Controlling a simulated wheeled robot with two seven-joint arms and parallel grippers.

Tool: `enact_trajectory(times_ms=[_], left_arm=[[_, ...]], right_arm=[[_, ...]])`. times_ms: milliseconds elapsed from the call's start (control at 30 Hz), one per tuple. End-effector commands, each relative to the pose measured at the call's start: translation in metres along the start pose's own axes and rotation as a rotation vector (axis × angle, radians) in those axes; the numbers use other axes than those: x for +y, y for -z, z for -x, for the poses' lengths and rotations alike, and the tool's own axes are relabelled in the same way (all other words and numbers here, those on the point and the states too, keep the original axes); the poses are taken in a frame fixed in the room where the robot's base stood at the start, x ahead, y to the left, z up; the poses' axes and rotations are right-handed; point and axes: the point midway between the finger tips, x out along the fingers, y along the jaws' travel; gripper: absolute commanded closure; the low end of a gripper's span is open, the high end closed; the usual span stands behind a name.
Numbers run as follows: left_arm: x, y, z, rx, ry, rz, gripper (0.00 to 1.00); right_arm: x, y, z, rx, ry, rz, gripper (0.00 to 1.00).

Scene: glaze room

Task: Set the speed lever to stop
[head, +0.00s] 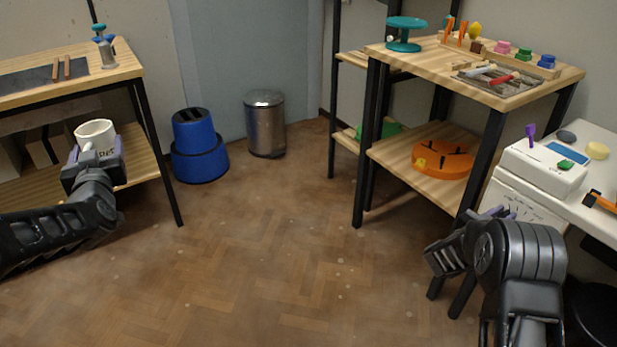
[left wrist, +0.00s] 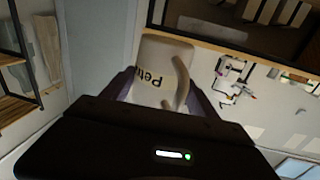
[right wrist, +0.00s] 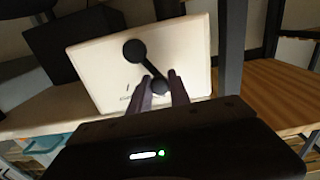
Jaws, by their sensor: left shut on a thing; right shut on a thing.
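The speed lever (right wrist: 148,68) is a black bar on a round black hub, on a white panel (right wrist: 190,50) with small dark markings I cannot read. My right gripper (right wrist: 160,93) is shut on the lever's lower end. In the head view the panel (head: 530,208) is partly hidden behind my right gripper (head: 497,213), and the lever cannot be made out. My left gripper (head: 93,160) is shut on a white mug (head: 95,134) with dark lettering, at the left. The mug also fills the middle of the left wrist view (left wrist: 150,68).
A wooden shelf table (head: 470,85) carries a teal turntable (head: 405,32) and tools. A blue step stool (head: 200,160) and metal bin (head: 265,125) stand at the back. The middle floor is clear.

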Motion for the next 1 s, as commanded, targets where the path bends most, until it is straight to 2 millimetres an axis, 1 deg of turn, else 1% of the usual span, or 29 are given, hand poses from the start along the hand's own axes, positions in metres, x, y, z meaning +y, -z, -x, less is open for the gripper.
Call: enact_trajectory(times_ms=[267,300,500,533,833,933,1000], left_arm=[[0.0,0.001,0.0,0.003,0.0,0.0,0.86],[0.0,0.001,0.0,0.003,0.0,0.0,0.86],[0.0,0.001,0.0,0.003,0.0,0.0,0.86],[0.0,0.001,0.0,0.003,0.0,0.0,0.86],[0.0,0.002,0.0,0.003,0.0,0.0,0.86],[0.0,0.004,0.0,0.003,0.0,0.0,0.86],[0.0,0.007,0.0,0.003,0.0,0.0,0.86]], right_arm=[[-0.002,0.0,0.001,-0.001,0.004,0.001,1.0],[-0.002,0.0,0.001,-0.001,0.004,0.001,0.74],[-0.001,0.0,0.0,-0.001,0.002,0.0,0.57],[-0.001,0.0,0.0,-0.001,0.002,0.0,0.56],[-0.001,0.0,0.002,-0.001,0.002,0.0,0.56],[-0.001,0.001,0.008,-0.002,0.002,0.0,0.56],[-0.001,0.001,0.016,-0.002,0.002,0.001,0.56]])
